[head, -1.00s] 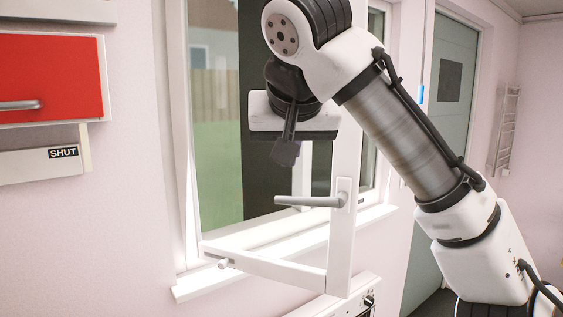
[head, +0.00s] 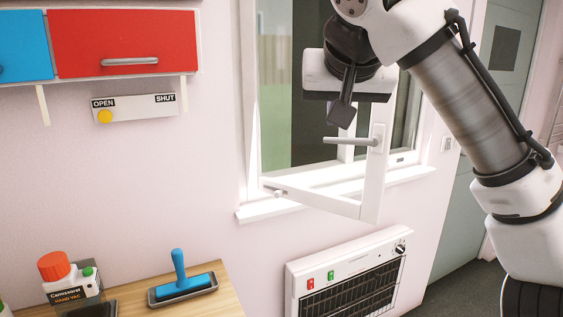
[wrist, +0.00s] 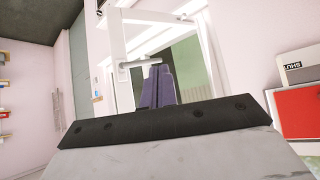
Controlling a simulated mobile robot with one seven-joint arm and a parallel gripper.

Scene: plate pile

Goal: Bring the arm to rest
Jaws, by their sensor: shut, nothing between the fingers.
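My arm reaches in from the right in the head view, bent at the top, with its wrist hanging in front of the window. My gripper (head: 342,108) is at the end of it, pointing down, its dark fingers together with nothing between them. In the wrist view the shut fingers (wrist: 157,86) point towards the window frame. In the head view the gripper overlaps the open window sash (head: 372,185), just above its grey handle (head: 350,141). I cannot tell how far apart gripper and sash are.
A heater (head: 345,275) hangs below the window. A red cabinet door (head: 125,50) and an OPEN/SHUT slider panel (head: 140,106) are on the left wall. A wooden counter (head: 228,300) holds a blue-handled tool (head: 180,283) and a hand vac (head: 70,280). A grey door (head: 490,60) stands behind the arm.

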